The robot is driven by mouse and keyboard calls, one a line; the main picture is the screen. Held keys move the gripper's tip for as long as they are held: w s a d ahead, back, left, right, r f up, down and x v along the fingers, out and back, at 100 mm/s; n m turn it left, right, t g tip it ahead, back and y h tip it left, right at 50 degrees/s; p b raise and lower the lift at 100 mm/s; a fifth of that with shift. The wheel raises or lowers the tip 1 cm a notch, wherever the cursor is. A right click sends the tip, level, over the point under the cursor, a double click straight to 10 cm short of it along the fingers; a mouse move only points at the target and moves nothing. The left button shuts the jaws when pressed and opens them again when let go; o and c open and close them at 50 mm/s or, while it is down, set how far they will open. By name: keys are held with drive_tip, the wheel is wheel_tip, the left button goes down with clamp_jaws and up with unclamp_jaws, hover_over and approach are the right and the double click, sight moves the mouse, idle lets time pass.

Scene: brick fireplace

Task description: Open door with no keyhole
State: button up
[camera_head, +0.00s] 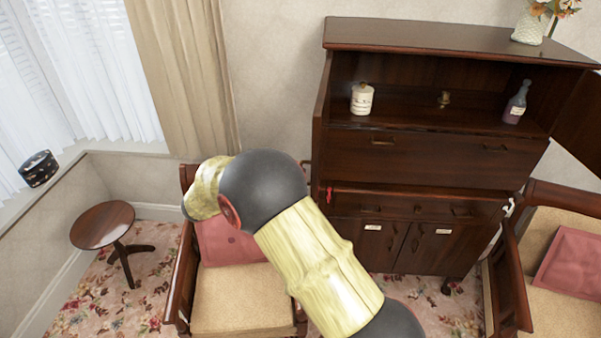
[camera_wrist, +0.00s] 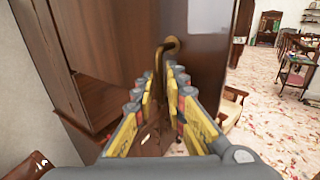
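In the wrist view, a brass handle (camera_wrist: 170,46) is mounted on a glossy dark brown panel (camera_wrist: 205,45). My gripper (camera_wrist: 161,74) points at it, with its yellow and grey fingers on either side of the handle's lower part. The fingertips are close together. I cannot tell whether they touch the handle. The head view shows a dark wooden cabinet (camera_head: 417,160) with an open upper compartment, and a door (camera_head: 583,112) standing open at right. Two lower doors (camera_head: 425,247) with white labels are closed. My gripper does not show clearly there; my arm crosses the middle.
In the head view, a wooden armchair (camera_head: 240,300) with a pink cushion stands left of the cabinet, and another armchair (camera_head: 570,310) stands at right. A small round table (camera_head: 102,224) is near the window. A white jar (camera_head: 362,99) and a bottle (camera_head: 516,104) stand inside the cabinet.

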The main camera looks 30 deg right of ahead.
drive_tip(key=a, duration=0.9)
drive_tip(key=shift+w+a, duration=0.15)
drive_tip(key=shift+a, duration=0.15)
drive_tip(key=shift+f, duration=0.1)
drive_tip(key=s+f+m+y, duration=0.4)
drive_tip(key=s+f+y, duration=0.25)
drive_tip(key=f, duration=0.55)
drive_tip(key=s+a+f+m+t+y+b, duration=0.1)
drive_tip(key=s+m+y+b, duration=0.4)
drive_tip(key=s+b, duration=0.5)
drive_tip(key=s+a+f+m+t+y+b, duration=0.2)
drive_tip(key=s+f+m+t+y+b, duration=0.2)
drive_tip(key=s+m+b, duration=0.4)
drive_tip(key=s+t+y+b, duration=0.1)
drive_tip(key=s+y+b, duration=0.1)
drive_tip(key=s, duration=0.3)
drive_tip(key=shift+f+m+b, duration=0.2)
drive_tip(key=shift+m+b, duration=0.1)
drive_tip(key=shift+b, duration=0.35)
